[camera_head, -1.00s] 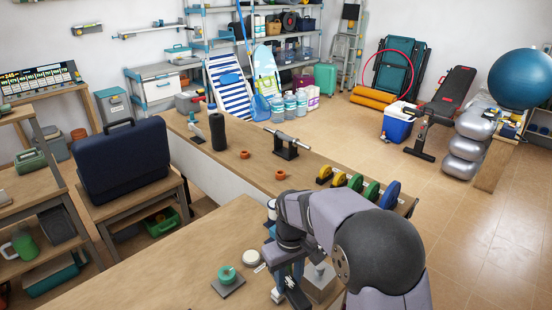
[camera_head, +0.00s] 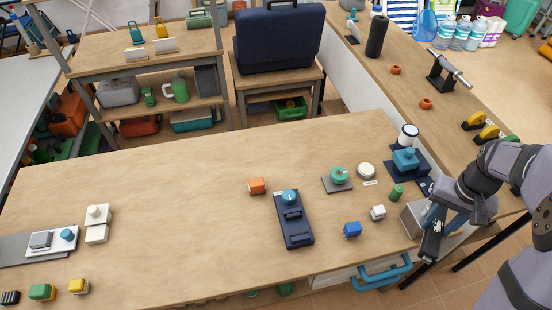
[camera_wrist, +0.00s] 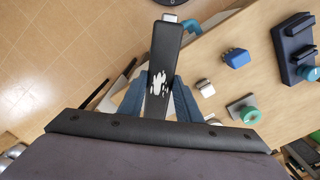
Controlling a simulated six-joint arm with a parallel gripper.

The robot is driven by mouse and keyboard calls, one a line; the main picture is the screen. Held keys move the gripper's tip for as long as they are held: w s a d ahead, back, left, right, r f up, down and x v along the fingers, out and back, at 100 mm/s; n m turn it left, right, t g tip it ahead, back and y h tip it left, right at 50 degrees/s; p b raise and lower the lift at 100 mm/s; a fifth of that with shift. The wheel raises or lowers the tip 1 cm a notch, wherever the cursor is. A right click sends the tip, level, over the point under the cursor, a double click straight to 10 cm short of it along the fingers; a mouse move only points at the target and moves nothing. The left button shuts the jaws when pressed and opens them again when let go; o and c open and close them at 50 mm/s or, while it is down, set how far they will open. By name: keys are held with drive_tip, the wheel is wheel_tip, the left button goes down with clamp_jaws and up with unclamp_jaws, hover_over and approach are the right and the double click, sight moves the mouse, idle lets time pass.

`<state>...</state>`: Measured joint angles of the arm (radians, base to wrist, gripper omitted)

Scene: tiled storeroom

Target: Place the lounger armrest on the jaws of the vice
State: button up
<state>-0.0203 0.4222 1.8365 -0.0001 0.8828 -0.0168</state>
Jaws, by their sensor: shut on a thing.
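The lounger armrest (camera_wrist: 166,45) is a long black padded bar with a worn white patch and a pale tab at its far end. My gripper (camera_wrist: 160,88) is shut on it, with a blue finger on each side. In the head view the armrest (camera_head: 431,246) is at the table's right end, held by my gripper (camera_head: 436,217). A navy device with two raised crosswise bars and a teal knob, which looks like the vice (camera_head: 294,228), lies on the table to the left of my gripper. It also shows in the wrist view (camera_wrist: 283,40), at upper right.
Between them stand a blue block (camera_head: 352,230), a white block (camera_head: 378,212) and a green cylinder (camera_head: 396,192). A grey block (camera_head: 411,224) is beside my gripper. A green dial on a plate (camera_head: 338,178) lies behind. The table's (camera_head: 180,210) left-middle is clear.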

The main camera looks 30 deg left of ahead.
drive_tip(key=w+a+n, duration=0.2)
drive_tip(key=a+n, duration=0.2)
drive_tip(key=a, duration=0.5)
drive_tip(key=w+a+n+p, duration=0.1)
drive_tip(key=w+a+n, duration=0.15)
drive_tip(key=a, duration=0.75)
drive_tip(key=w+a+n, duration=0.1)
drive_tip(key=a+n, duration=0.4)
drive_tip(key=a, duration=0.4)
drive_tip(key=s+a+f+n+p, duration=0.1)
drive_tip(key=s+a+n, duration=0.4)
drive_tip(key=s+a, duration=0.55)
drive_tip(key=s+a+f+n, duration=0.1)
drive_tip(key=s+a+n, duration=0.55)
drive_tip(key=a, duration=0.75)
drive_tip(key=shift+m, duration=0.5)
drive_tip(key=f+b, duration=0.1)
drive_tip(key=f, duration=0.1)
drive_tip(key=f+b, duration=0.4)
drive_tip(key=shift+s+d, duration=0.15)
drive_tip(key=shift+s, duration=0.25)
drive_tip(key=shift+f+p, duration=0.6)
drive_tip(key=shift+f, duration=1.55)
